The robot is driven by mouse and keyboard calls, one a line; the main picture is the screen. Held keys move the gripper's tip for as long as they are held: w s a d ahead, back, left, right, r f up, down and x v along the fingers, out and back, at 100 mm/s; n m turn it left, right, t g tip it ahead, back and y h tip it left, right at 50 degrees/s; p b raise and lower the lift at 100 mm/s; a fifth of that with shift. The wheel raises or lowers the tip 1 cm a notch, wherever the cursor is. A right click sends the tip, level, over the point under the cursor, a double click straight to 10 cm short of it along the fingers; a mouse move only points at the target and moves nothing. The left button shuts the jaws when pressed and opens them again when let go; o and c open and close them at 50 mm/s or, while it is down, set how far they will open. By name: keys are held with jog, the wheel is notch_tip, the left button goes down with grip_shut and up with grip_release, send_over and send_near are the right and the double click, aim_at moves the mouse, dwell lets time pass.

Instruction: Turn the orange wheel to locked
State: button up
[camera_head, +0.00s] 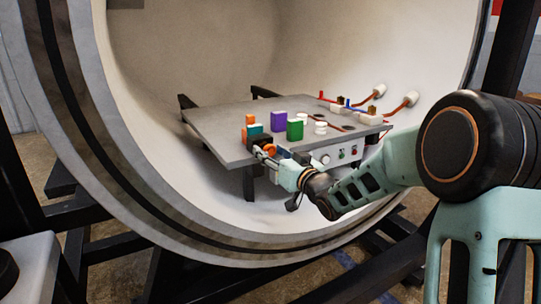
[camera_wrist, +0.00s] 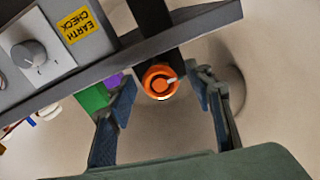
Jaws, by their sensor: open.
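The orange wheel (camera_wrist: 158,82) is a round knob with a white pointer mark, on the dark post at the table's edge in the wrist view. My gripper (camera_wrist: 165,95) is open, with one finger on each side of the wheel and a visible gap on both sides. In the head view the wheel (camera_head: 270,149) shows partly beside my gripper (camera_head: 274,160) at the table's front edge. I cannot read any locked marking.
The grey table (camera_head: 205,125) stands inside the round chamber. Purple (camera_head: 278,119) and green (camera_head: 295,129) blocks stand near its front edge. A grey dial (camera_wrist: 30,54) and a yellow EARTH CHECK label (camera_wrist: 76,25) are on the panel to the left of the wheel.

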jog(key=shift+w+a, duration=0.1)
jog(key=shift+w, duration=0.1)
jog(key=c, duration=1.2)
jog(key=shift+o, duration=0.2)
